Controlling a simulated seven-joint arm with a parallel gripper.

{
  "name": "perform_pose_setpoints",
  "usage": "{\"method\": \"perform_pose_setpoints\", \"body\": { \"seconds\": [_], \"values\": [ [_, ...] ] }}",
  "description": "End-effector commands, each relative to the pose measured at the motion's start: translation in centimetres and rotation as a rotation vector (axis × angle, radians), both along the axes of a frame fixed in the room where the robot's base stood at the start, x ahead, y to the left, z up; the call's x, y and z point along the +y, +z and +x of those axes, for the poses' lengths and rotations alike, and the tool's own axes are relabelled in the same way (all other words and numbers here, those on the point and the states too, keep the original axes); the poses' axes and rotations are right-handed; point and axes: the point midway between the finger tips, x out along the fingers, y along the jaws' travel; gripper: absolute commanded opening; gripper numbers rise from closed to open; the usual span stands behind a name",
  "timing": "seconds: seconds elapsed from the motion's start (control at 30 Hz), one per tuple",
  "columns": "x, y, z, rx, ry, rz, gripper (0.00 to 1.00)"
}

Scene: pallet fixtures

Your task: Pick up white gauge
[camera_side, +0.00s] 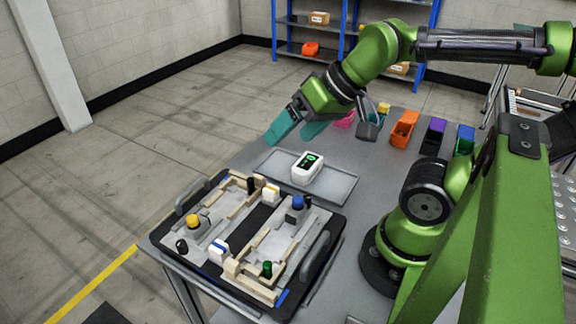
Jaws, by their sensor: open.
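The white gauge (308,168) is a small rounded box with a dark display that shows green. It sits on a flat grey tray (338,188) on the table. My gripper (297,133) is above and behind the gauge, tilted down to the left. Its teal fingers are apart, with nothing visible between them. The gripper does not touch the gauge.
A black pallet (328,228) with wooden rails, grey plates and coloured knobs stands in front of the tray. Orange (404,129), purple (433,136) and blue-green (465,139) bins line the table's back right. Bare table shows right of the tray.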

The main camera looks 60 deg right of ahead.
Motion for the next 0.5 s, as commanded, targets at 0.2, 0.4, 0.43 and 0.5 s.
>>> {"method": "perform_pose_setpoints", "body": {
  "seconds": [0.2,0.4,0.43,0.5],
  "values": [
    [0.0,0.0,0.0,0.0,0.0,0.0,0.87],
    [-1.5,-1.5,1.3,0.084,-0.051,0.013,0.87],
    [-2.1,-1.8,1.7,0.11,-0.072,0.017,0.87],
    [-3.9,-2.5,3.0,0.187,-0.148,0.04,0.87]
  ]
}}
